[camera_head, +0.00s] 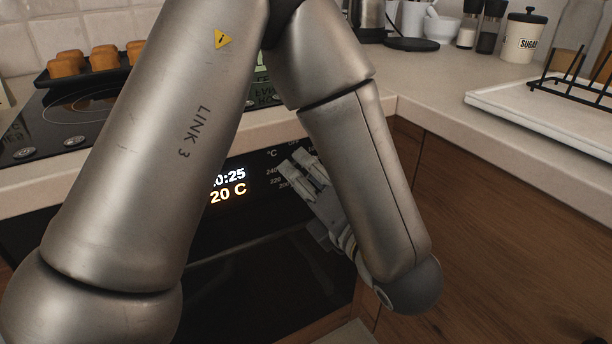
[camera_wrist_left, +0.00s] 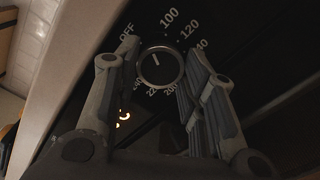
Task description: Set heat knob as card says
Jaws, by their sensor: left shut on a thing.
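The heat knob (camera_wrist_left: 160,66) is a dark round dial with a light rim on the black oven panel. My left gripper (camera_head: 305,168) is at this panel in the head view. The left wrist view shows its fingers (camera_wrist_left: 160,52) on either side of the knob, shut on it. A short pale mark on the knob points up and left, roughly toward OFF; its exact setting is hard to read. The dial reads OFF, 100, 120 and on round to 200, 220 and 240. The oven display (camera_head: 228,186) shows 20 C. I cannot make out a readable card. My right gripper is not in view.
My left arm covers much of the hob (camera_head: 70,120) and part of the panel. A dark tray of brown buns (camera_head: 103,57) stands at the back left. A sugar jar (camera_head: 524,38) and a white drainer board (camera_head: 545,115) with a black rack (camera_head: 575,80) are on the right counter.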

